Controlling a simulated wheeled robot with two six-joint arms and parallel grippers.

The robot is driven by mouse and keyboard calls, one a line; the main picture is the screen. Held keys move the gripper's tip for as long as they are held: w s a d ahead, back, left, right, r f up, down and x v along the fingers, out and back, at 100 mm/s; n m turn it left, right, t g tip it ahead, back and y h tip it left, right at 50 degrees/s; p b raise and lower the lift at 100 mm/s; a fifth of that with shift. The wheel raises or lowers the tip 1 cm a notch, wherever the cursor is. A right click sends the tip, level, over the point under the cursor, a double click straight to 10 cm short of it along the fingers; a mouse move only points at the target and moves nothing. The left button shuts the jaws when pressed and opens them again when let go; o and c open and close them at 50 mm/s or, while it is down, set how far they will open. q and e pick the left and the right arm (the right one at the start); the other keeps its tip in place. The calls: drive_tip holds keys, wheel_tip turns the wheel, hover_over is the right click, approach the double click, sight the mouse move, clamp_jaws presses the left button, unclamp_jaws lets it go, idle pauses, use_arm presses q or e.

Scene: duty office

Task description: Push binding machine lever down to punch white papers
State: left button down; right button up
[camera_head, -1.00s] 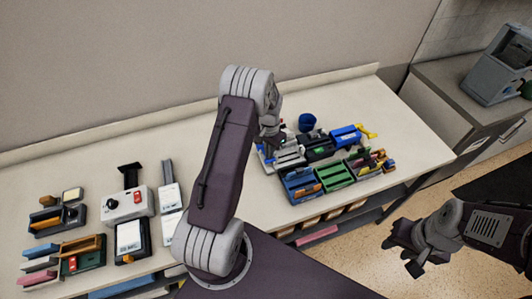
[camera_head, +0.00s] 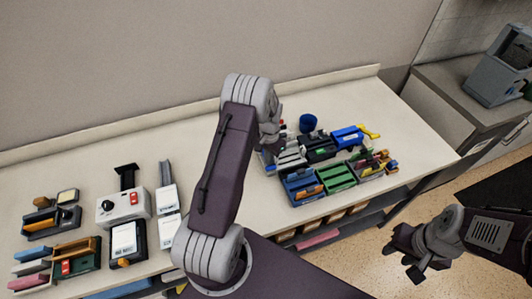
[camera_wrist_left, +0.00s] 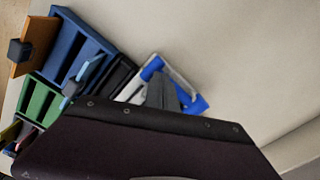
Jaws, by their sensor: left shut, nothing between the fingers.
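A white machine (camera_head: 122,205) with a black upright lever (camera_head: 127,177) and a red and black control stands on the left of the bench. White sheets or pads (camera_head: 124,240) lie in front of it. A blue and white frame (camera_wrist_left: 192,103) shows in the left wrist view; I cannot tell whether it is the binding machine. My left gripper (camera_wrist_left: 159,80) is shut and empty over that frame; contact is unclear. In the head view, my left arm largely hides that gripper. My right gripper (camera_head: 401,262) is open and empty, off the bench's right front.
Blue (camera_head: 302,187) and green (camera_head: 337,177) trays and a dark blue cup (camera_head: 307,123) crowd the bench's right part. Small tools and blocks (camera_head: 32,268) fill its left end. The back strip of the bench is clear. A grey appliance (camera_head: 497,65) stands at far right.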

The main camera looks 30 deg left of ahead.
use_arm(q)
wheel_tip(320, 180, up, 11)
drive_tip(key=p, duration=0.8)
drive_tip(key=d+m+t+b, duration=0.1)
drive_tip(key=d+t+b, duration=0.1)
drive_tip(key=d+b, duration=0.7)
drive_tip(key=s+d+f+n+b, duration=0.1)
drive_tip(key=s+f+b, duration=0.1)
drive_tip(key=s, duration=0.7)
drive_tip(key=s+d+f+n+b, duration=0.1)
drive_tip(key=s+b, duration=0.3)
drive_tip(key=s, duration=0.5)
drive_tip(key=shift+f+n+g, duration=0.4)
drive_tip(key=shift+f+n, duration=0.3)
drive_tip(key=shift+f, duration=0.1)
drive_tip(key=shift+s, duration=0.25)
